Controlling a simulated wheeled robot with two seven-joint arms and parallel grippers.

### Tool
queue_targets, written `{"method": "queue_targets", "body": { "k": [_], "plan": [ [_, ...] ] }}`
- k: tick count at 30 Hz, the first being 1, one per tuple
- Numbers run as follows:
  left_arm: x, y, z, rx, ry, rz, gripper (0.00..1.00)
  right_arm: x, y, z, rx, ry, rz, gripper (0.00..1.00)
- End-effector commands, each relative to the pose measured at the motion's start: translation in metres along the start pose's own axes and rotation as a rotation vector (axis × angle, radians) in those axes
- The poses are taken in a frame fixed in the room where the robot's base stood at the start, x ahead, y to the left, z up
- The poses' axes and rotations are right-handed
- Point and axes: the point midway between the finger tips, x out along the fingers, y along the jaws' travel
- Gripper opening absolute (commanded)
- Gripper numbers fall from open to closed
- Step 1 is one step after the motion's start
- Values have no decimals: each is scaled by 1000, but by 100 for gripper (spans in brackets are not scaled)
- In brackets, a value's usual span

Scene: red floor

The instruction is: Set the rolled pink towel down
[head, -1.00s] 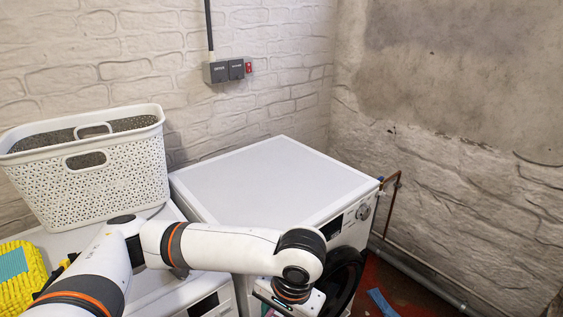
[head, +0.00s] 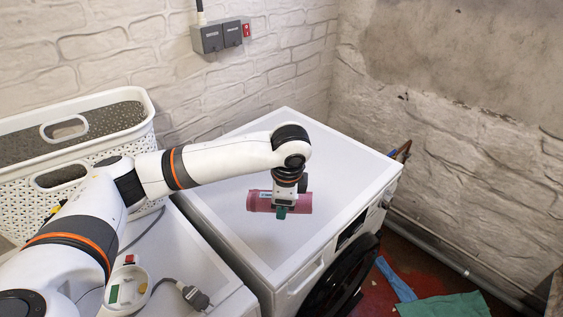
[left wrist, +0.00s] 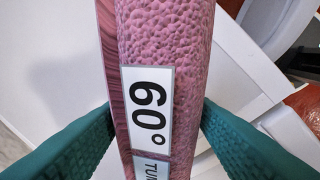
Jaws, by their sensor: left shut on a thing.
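The rolled pink towel (head: 260,201) is over the white top of the right-hand machine (head: 235,228) in the head view. My left gripper (head: 281,209) is shut on the towel near its middle, from above. In the left wrist view the towel (left wrist: 189,60) runs top to bottom between the green fingers of my left gripper (left wrist: 150,140). A white label on it reads "60°". I cannot tell whether the towel touches the machine top or hangs just above it. My right gripper is not in view.
A white perforated basket (head: 140,142) stands at the left on another machine. A cable with a plug (head: 195,297) lies on that machine. The machine top around the towel is clear. Green cloth (head: 445,306) and blue cloth (head: 396,280) lie on the red floor at the right.

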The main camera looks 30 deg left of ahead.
Motion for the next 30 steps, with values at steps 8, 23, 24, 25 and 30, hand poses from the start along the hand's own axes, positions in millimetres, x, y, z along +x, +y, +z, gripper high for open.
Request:
{"method": "queue_targets", "body": {
  "k": [8, 23, 24, 25, 30],
  "plan": [
    [-10, 56, -14, 412, -56, 55, 26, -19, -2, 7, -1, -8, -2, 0],
    [15, 81, -22, 690, -98, 92, 26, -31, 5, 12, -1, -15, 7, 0],
    [21, 80, -21, 689, -98, 91, 26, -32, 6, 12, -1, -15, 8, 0],
    [25, 79, -21, 688, -98, 92, 26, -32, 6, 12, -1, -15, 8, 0],
    [42, 76, -20, 688, -97, 93, 26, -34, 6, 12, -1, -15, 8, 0]
  ]
}}
